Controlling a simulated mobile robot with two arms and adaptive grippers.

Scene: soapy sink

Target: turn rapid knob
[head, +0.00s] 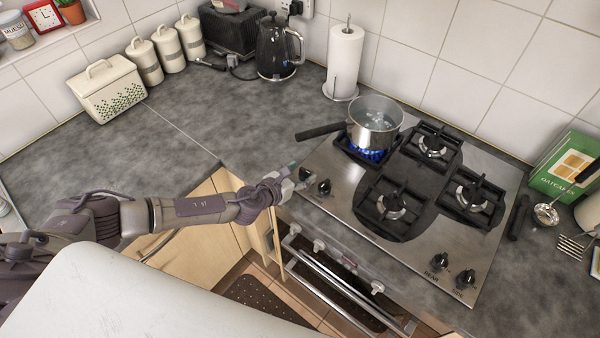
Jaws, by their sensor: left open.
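The steel gas hob (322,219) has two dark knobs at its left corner: the left knob (305,174) and the knob beside it (324,187). Two more knobs, the rear knob (440,260) and the side knob (465,279), sit at the right corner. The labels by the left pair are too small or hidden, so I cannot tell which is the rapid knob. My left gripper (287,184) is open at the hob's left edge, close to the left knob; I cannot tell whether it touches. My right gripper is out of view.
A steel pot (374,124) of water stands on a burner with blue flame (366,154), its black handle (320,131) pointing left. The oven front and rail (335,292) lie below the hob. The left worktop (100,165) is mostly clear.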

